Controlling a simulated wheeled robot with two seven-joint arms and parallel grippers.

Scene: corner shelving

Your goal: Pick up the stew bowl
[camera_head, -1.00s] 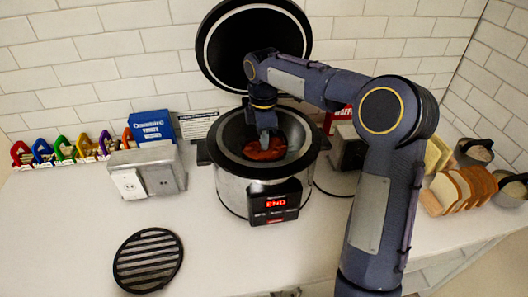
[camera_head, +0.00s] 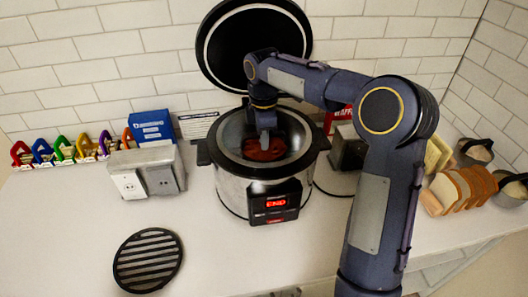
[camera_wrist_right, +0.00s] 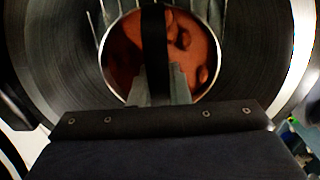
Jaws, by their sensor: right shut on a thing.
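The stew bowl (camera_head: 258,152) is a round bowl with reddish-brown stew, down inside the open cooker (camera_head: 232,187). In the right wrist view the stew (camera_wrist_right: 125,45) fills a round pale rim, ringed by the cooker's dark inner wall. My right gripper (camera_head: 267,140) reaches down into the cooker at the bowl. In the wrist view its fingers (camera_wrist_right: 160,90) are shut at the near part of the bowl's rim, and the exact contact is partly hidden. My left gripper is not in view.
The cooker's black lid (camera_head: 255,50) stands open behind. A round black trivet (camera_head: 148,260) lies front left. Left are a wall outlet box (camera_head: 146,172), a blue box (camera_head: 152,126) and several coloured clips (camera_head: 62,149). Bread slices (camera_head: 460,190) and bowls (camera_head: 475,151) stand right. The front counter is mostly clear.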

